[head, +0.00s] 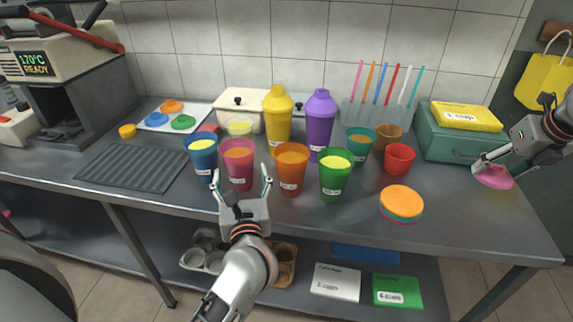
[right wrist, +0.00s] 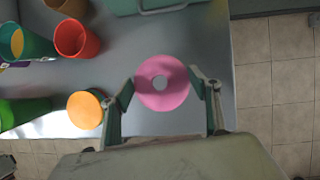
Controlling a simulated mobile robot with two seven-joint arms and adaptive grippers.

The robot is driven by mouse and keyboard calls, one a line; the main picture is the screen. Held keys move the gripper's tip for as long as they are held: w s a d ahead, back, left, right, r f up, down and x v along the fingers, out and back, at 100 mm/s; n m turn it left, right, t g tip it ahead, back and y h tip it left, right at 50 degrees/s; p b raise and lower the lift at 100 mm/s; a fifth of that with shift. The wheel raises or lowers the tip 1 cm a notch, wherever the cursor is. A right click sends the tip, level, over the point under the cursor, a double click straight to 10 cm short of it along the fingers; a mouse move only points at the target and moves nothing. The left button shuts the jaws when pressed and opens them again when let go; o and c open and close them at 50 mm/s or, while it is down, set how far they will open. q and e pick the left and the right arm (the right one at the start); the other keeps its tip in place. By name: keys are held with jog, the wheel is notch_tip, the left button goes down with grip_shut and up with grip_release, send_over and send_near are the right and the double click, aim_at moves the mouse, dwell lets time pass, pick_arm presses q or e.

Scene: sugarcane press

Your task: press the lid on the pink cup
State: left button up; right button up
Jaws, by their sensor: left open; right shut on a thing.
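The pink lid (head: 496,178) is at the right end of the counter, in my right gripper (head: 480,165). In the right wrist view the lid (right wrist: 162,97) is a pink disc with a central hole, between the two fingers of my right gripper (right wrist: 162,90). Its height above the counter is hard to tell.
An orange cup (head: 291,170), a blue cup (head: 202,155) and a green cup (head: 335,178) crowd the pink cup. A lid stack (head: 401,201) and a red cup (head: 398,160) lie between it and my right gripper. A teal box (head: 455,140) stands behind the pink lid.

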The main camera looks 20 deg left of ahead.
pick_arm(q)
jog(key=shift+x, duration=2.6)
jog(key=c, duration=1.5)
